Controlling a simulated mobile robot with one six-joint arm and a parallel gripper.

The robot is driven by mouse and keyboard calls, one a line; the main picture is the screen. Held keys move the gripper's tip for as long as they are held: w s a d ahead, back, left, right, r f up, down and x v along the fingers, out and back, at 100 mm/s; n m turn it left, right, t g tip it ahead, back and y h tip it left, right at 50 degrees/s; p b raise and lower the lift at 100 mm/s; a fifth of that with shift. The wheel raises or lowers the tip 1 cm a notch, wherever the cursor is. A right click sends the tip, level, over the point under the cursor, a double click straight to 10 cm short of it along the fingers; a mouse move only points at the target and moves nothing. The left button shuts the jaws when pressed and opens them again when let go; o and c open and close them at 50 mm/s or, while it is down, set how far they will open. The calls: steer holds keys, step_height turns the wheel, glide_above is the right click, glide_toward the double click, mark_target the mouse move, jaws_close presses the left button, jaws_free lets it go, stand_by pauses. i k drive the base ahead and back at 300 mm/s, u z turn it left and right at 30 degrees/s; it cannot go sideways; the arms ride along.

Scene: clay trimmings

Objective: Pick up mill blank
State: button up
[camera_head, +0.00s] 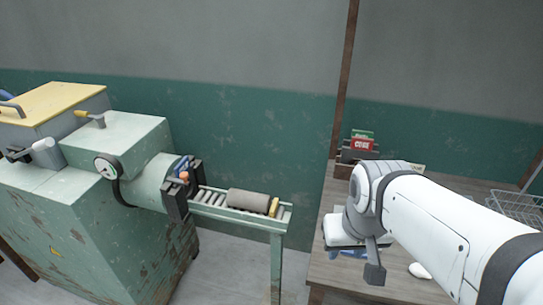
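A grey-brown clay cylinder (248,200), which looks like the mill blank, lies on its side on the roller outfeed (233,217) of the green mill. My gripper (374,272) hangs over the wooden table at the right, well to the right of the cylinder and apart from it. Only a dark end part of it shows clearly below my wrist, so whether its fingers are open or shut does not show. Nothing is seen held in it.
The worn green mill (90,215) fills the left side. A small yellow piece (273,207) sits at the outfeed's right end. The wooden table (340,277) carries a box of cards (360,147) and a wire basket (518,207). A gap separates outfeed and table.

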mark_target(239, 199)
steer(key=z, duration=3.25)
steer(key=k, duration=2.35)
steer(key=u, duration=1.5)
steer(key=i, duration=1)
steer(key=u, duration=0.05)
